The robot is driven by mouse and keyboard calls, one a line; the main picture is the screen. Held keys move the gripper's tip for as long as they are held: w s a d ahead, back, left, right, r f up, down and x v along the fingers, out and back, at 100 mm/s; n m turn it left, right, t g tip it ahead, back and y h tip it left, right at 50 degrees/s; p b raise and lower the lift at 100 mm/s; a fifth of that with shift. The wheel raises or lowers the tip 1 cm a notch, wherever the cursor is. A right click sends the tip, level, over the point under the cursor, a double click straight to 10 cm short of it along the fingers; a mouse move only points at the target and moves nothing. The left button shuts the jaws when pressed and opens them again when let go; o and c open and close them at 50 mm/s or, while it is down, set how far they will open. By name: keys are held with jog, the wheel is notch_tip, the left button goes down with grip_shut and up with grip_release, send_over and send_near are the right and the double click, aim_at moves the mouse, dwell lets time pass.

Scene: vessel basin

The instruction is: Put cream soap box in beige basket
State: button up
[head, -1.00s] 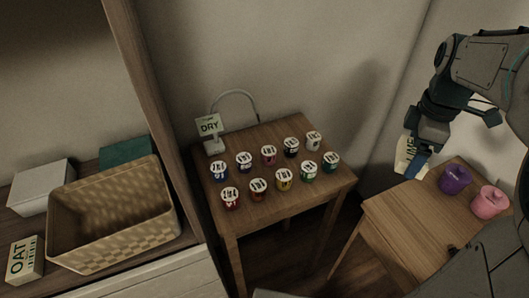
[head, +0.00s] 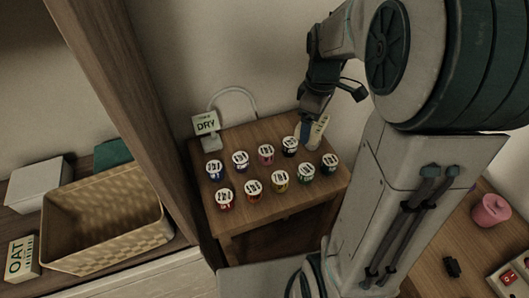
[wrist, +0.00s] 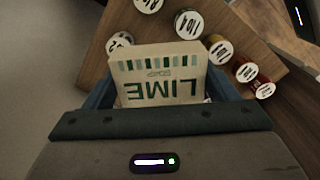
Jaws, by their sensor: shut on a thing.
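The cream soap box (wrist: 160,75), printed LIME in green, is between the blue fingers of my gripper (wrist: 162,100) in the wrist view. The gripper is shut on it. In the head view my gripper (head: 310,128) holds the cream box (head: 320,131) over the back right of the small wooden table, partly hidden by the fingers. The beige woven basket (head: 120,250) stands on the shelf at the far left, its open top showing an inside that looks empty. The gripper is well to the right of the basket.
Several labelled cups (head: 252,187) stand on the small table (head: 235,222), with a DRY sign (head: 206,125) at its back left. An upright post (head: 140,120) rises between table and basket. An OAT box (head: 20,260), a white box (head: 38,185) and a green box (head: 112,153) are beside the basket.

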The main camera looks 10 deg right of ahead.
jog(key=f+m, duration=0.1)
jog(key=a+f+m+p, duration=0.1)
jog(key=m, duration=0.1)
jog(key=shift+s+a+f, duration=0.1)
jog(key=shift+a+f, duration=0.1)
jog(key=shift+f, duration=0.2)
jog(key=b, duration=0.2)
send_over(277, 140)
notch_tip(277, 140, down, 7)
jog(key=shift+a+r, duration=0.1)
jog(key=shift+f+b, duration=1.5)
jog(key=shift+f, duration=0.5)
jog(key=shift+f, duration=0.1)
jog(key=o, duration=1)
